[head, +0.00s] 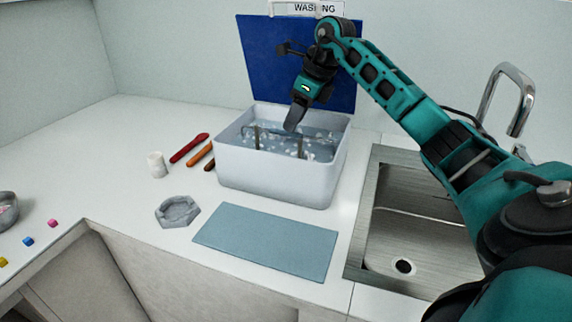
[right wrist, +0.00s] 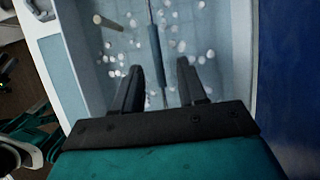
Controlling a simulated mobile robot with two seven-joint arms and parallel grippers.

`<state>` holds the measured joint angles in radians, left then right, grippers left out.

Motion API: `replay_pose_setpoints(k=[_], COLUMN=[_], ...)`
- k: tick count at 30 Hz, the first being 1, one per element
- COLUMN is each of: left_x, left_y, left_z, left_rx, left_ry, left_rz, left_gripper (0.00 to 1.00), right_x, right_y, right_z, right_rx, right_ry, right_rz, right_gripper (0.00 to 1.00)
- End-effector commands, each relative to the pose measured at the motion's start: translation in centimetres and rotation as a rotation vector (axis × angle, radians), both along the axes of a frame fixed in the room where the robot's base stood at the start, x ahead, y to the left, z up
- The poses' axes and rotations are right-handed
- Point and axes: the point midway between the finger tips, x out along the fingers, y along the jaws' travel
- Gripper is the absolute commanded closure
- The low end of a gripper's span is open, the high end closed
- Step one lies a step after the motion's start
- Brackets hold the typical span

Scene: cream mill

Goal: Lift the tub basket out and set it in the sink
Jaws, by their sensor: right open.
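A white tub (head: 265,180) holds bluish water with white foam flecks. The basket is mostly hidden in it; its handle (head: 268,131) shows as a bar above the water, with thin uprights. My right gripper (head: 291,127) points down over the tub near the handle. In the right wrist view the open fingers (right wrist: 158,92) stand on either side of the line of the blue-grey handle grip (right wrist: 154,48); I cannot tell whether they touch it. The steel sink (head: 402,218) is empty, to the right of the tub. My left gripper is out of view.
A raised blue lid (head: 255,62) stands behind the tub. A blue-grey mat (head: 266,241) lies in front, a grey hexagonal dish (head: 177,211) to its left. Red (head: 189,147) and orange (head: 200,154) handled tools and a white cylinder (head: 157,164) lie left. A faucet (head: 520,95) rises behind the sink.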

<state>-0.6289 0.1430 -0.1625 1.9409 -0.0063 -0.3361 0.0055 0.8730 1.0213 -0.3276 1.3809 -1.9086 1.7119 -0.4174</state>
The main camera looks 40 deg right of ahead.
Motion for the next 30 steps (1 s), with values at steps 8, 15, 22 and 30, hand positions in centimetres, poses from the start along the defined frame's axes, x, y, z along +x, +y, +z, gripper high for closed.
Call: replay_pose_setpoints(k=[8,15,22,30], left_x=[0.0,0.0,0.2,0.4], left_y=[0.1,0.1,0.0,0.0], left_z=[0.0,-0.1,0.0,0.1], left_rx=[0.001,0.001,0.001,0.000], left_ry=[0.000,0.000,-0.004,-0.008], left_rz=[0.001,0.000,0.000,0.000], left_gripper=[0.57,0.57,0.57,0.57], right_x=[1.2,1.8,1.8,1.8], right_y=[1.1,1.3,1.3,1.3], right_z=[-3.3,-4.8,-4.8,-4.8], right_rx=[0.003,0.000,-0.001,-0.001], right_ry=[0.003,-0.001,0.000,0.000], right_rz=[0.001,0.000,0.000,0.000], right_gripper=[0.58,0.58,0.65,0.91])
